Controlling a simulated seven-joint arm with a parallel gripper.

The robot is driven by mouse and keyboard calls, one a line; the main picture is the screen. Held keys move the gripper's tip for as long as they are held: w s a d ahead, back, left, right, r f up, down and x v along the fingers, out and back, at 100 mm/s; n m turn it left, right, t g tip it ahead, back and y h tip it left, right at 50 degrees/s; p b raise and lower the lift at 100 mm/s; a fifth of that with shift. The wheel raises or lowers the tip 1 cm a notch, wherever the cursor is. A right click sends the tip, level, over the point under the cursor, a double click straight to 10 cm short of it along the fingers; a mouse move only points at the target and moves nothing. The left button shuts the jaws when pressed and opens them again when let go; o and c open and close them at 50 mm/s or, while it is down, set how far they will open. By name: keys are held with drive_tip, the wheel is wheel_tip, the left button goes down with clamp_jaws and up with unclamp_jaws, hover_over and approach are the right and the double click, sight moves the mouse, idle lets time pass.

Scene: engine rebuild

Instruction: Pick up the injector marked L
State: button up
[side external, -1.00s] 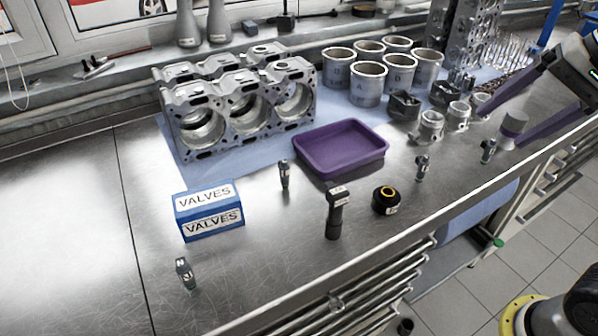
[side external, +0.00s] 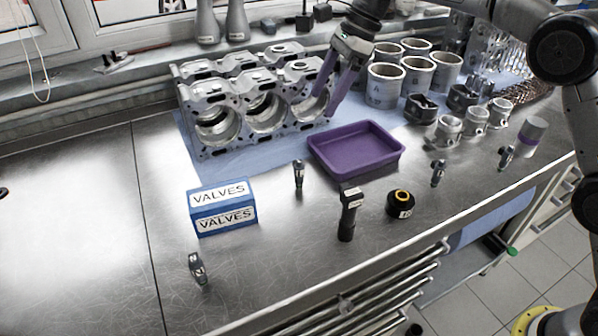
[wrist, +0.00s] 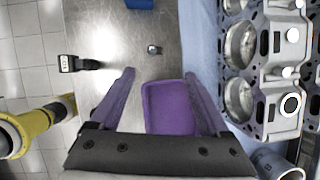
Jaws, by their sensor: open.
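Several small dark injectors stand apart on the steel bench. In the side view one is near the front left (side external: 197,268), one between the valves box and the tray (side external: 299,173), one right of the tray (side external: 438,172) and one farther right (side external: 506,157). Their letters are too small to read, so I cannot tell which is L. My gripper (side external: 326,104) is open and empty, in front of the engine block in the side view. In the wrist view, one injector (wrist: 154,49) shows from above, beyond the open fingertips (wrist: 159,74).
A purple tray (side external: 355,150) lies mid-bench, showing between my fingers in the wrist view. A blue valves box (side external: 222,208), black ignition coil (side external: 348,213) and round black cap (side external: 401,205) stand nearby. The engine block (side external: 257,105) and cylinder liners (side external: 384,86) are behind. The left bench is clear.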

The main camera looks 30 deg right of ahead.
approach(298, 160)
drive_tip(key=w+x, duration=0.1)
drive_tip(key=x, duration=0.4)
drive_tip(key=shift+s+x, duration=0.2)
drive_tip(key=shift+x, duration=1.1)
drive_tip(key=shift+s+x, duration=0.2)
drive_tip(key=shift+x, duration=1.05)
drive_tip(key=shift+d, duration=0.1)
clamp_jaws()
